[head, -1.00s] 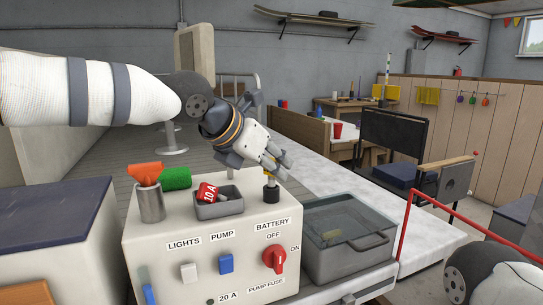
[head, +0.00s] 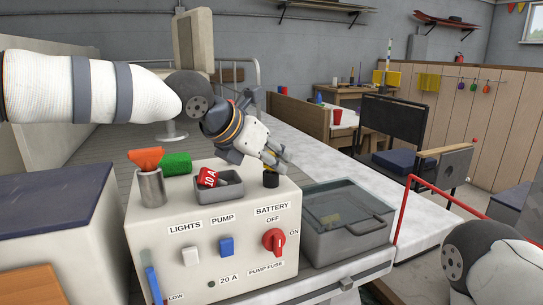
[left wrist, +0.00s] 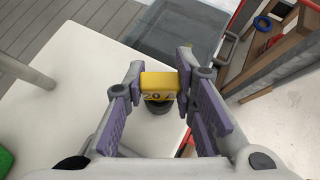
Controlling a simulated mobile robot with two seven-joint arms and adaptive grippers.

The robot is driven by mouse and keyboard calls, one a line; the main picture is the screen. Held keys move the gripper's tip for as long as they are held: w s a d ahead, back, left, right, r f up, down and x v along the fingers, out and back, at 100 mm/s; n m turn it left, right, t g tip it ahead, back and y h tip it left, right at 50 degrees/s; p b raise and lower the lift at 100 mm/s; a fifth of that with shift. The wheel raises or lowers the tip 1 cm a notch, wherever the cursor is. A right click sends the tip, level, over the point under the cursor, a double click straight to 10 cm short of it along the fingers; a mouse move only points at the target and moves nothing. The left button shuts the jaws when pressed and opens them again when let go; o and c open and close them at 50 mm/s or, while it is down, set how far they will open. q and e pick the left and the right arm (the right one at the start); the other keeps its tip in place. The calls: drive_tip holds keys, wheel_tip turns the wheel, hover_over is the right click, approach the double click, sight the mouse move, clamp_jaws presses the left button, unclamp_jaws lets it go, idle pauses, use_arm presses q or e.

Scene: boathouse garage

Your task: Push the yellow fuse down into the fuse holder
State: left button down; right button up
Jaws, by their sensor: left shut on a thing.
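The yellow fuse (left wrist: 159,84), marked 20 A, sits between the finger pads of my left gripper (left wrist: 158,88) in the left wrist view. The gripper is shut on it. The dark round fuse holder (left wrist: 159,107) shows just below the fuse. In the head view my left gripper (head: 272,160) is over the right part of the box top, close above the black fuse holder (head: 271,180). A little yellow shows between them. The fingers hide the rest, and I cannot tell how deep the fuse sits. My right gripper is out of view.
The white switch box (head: 150,235) carries a grey tray (head: 222,192) with a red 10 A fuse (head: 207,177), a metal cup (head: 151,190) with an orange item, and a green item (head: 177,163). A grey lidded case (head: 340,235) stands to the right.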

use_arm(q)
drive_tip(key=c, duration=1.2)
unclamp_jaws()
drive_tip(key=shift+f, duration=0.1)
drive_tip(key=shift+c, duration=0.2)
drive_tip(key=v, duration=1.2)
